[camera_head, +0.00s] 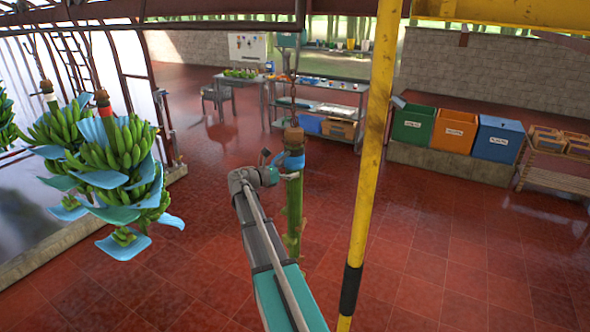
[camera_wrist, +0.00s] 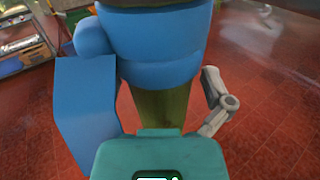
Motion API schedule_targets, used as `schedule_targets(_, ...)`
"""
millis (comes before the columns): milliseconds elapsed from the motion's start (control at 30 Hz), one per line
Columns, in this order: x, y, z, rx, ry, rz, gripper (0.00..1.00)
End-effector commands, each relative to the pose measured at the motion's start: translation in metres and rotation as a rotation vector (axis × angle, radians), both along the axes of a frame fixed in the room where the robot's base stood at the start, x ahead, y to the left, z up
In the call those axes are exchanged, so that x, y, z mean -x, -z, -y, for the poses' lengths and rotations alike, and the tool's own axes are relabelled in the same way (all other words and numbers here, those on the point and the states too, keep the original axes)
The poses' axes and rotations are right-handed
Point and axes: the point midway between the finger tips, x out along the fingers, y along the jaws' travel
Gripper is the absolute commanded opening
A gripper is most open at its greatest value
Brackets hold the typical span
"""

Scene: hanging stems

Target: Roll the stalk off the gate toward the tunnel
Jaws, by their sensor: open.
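The green stalk (camera_head: 294,212) hangs upright and bare of bunches, with a brown top (camera_head: 293,138) and a blue wrap (camera_head: 293,161) just below it. In the wrist view the blue wrap (camera_wrist: 160,55) fills the middle, with the green stalk (camera_wrist: 161,107) under it. My gripper (camera_head: 278,167) is open at the stalk's upper part, level with the wrap. One grey finger (camera_wrist: 221,102) shows to the right of the stalk in the wrist view; the other is hidden there. I cannot tell whether the fingers touch the stalk. The gate and the tunnel cannot be told apart surely.
A yellow post (camera_head: 368,150) with a black band stands right of the stalk. Banana bunches (camera_head: 118,150) with blue sheets hang at the left. A shelf rack (camera_head: 318,105) and bins (camera_head: 455,130) stand behind. Red floor around the stalk is clear.

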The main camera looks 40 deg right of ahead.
Motion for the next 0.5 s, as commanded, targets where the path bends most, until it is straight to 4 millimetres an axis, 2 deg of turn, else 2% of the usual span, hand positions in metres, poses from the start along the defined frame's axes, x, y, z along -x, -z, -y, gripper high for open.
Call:
schedule_targets(200, 0.003, 0.000, 0.015, 0.000, 0.001, 0.000, 1.00)
schedule_targets(500, 0.003, 0.000, 0.016, 0.000, 0.000, 0.000, 1.00)
